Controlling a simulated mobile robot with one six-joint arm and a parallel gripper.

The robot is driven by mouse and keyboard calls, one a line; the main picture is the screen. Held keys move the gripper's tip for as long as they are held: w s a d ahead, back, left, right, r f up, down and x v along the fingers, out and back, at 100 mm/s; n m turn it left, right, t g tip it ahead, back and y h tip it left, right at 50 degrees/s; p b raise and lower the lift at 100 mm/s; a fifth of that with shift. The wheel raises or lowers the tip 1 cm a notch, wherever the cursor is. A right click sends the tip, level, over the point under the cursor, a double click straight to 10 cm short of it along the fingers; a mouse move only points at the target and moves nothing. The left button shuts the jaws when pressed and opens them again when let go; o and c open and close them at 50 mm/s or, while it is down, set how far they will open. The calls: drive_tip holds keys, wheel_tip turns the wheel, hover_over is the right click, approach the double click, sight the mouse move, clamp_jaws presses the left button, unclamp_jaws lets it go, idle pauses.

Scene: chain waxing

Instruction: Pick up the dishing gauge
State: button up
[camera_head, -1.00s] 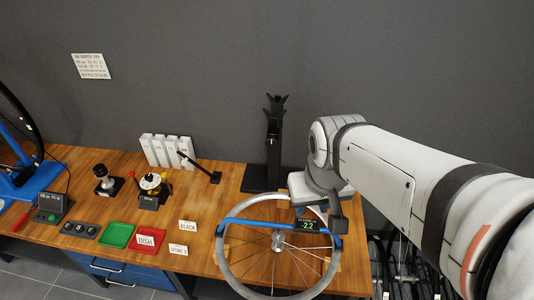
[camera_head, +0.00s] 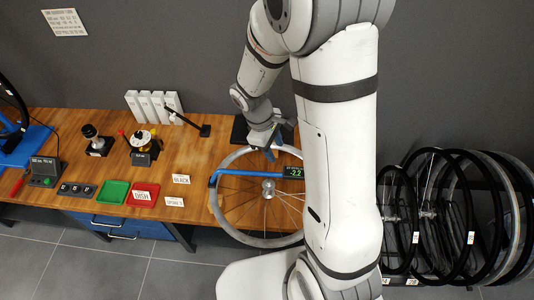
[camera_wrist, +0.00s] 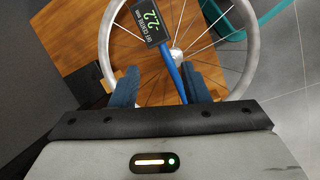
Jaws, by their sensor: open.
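The dishing gauge (camera_head: 236,172) is a blue bar lying across a spoked wheel (camera_head: 232,223) on the bench. Its dark display (camera_head: 293,172) reads -2.2, and my arm hides part of its right side. My gripper (camera_head: 272,153) is above the far part of the wheel, close to the bar. In the wrist view, my gripper (camera_wrist: 160,80) is open, and the blue bar (camera_wrist: 172,72) shows between its two fingers. The gauge's display (camera_wrist: 150,22) is ahead of the fingers. I cannot tell the height gap to the bar.
Red (camera_head: 144,194) and green (camera_head: 113,192) trays and labels stand left of the wheel. Black wheels (camera_head: 455,215) stand in a rack at right.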

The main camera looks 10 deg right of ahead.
sight(276, 174)
drive_tip(key=f+n, duration=0.1)
drive_tip(key=f, duration=0.2)
drive_tip(key=w+a+f+n, duration=0.1)
drive_tip(key=f, duration=0.1)
drive_tip(key=a+f+n+h, duration=0.1)
drive_tip(key=f+n, duration=0.1)
drive_tip(key=f, duration=0.1)
drive_tip(key=shift+w+f+g+p, duration=0.3)
drive_tip(key=shift+g+p, duration=0.05)
drive_tip(key=shift+g, duration=0.05)
drive_tip(key=x, duration=0.8)
drive_tip(key=shift+w+d+r, duration=0.1)
drive_tip(key=shift+d, duration=0.05)
drive_tip(key=shift+c, duration=0.2)
clamp_jaws()
